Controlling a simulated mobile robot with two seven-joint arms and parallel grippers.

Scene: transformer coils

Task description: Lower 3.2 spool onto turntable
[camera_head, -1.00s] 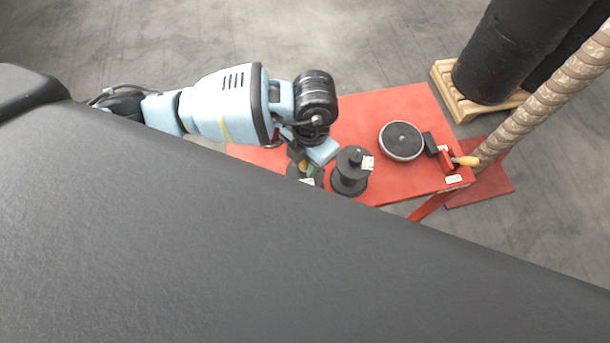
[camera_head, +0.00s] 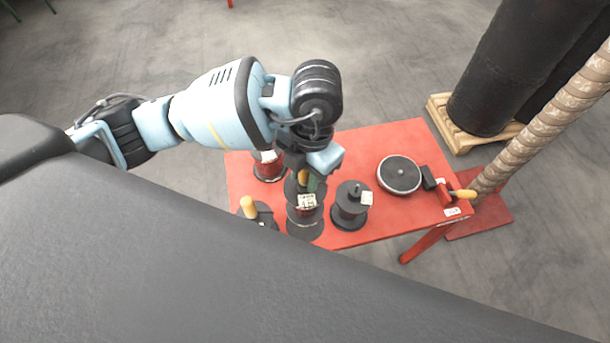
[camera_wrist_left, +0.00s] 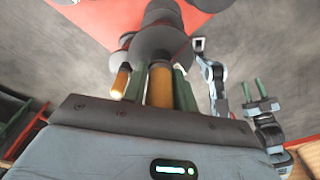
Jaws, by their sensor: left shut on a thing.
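My left gripper (camera_head: 308,181) is shut on the yellow-orange post (camera_wrist_left: 160,85) on top of a dark spool (camera_head: 305,215). The green fingers grip this post in the left wrist view. The spool carries a pale label too small to read. Whether its base touches the table is unclear. The turntable (camera_head: 400,173) is a round dark disc with a light rim, empty, on the right part of the red table. The held spool is left of it, with another dark spool (camera_head: 351,207) between them. My right gripper (camera_wrist_left: 253,90) shows in the left wrist view, its green fingers apart and empty.
The red table (camera_head: 380,143) also bears a spool with red winding (camera_head: 269,165) at the left and a spool with a tan post (camera_head: 249,208) at the front left. A yellow-handled crank (camera_head: 462,194) sits beside the turntable. A rope-wrapped column (camera_head: 545,120) stands right of the table.

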